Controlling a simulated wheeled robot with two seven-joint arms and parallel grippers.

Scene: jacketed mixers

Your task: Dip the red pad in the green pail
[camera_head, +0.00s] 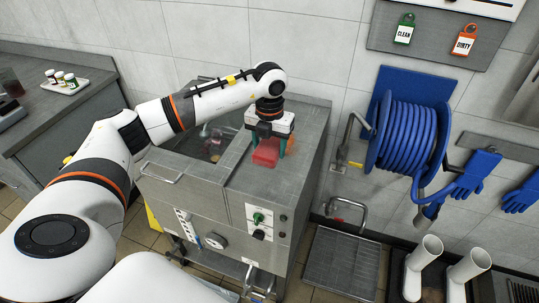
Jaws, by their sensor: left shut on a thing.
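My left arm comes in from the left and bends down over the steel jacketed mixer (262,195). My left gripper (268,150) is shut on the red pad (265,157), which is partly hidden by the gripper body. The pad is over the flat top of the mixer, to the right of its open well; I cannot tell whether it touches the top. I cannot make out a green pail in this view. My right gripper is not in view.
Left, a counter (50,112) holds a small tray (66,86) with bottles. At right hang a blue hose reel (405,135), blue gloves (477,174) and clean and dirty tags. White boots (420,265) stand beside a floor grate (342,270).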

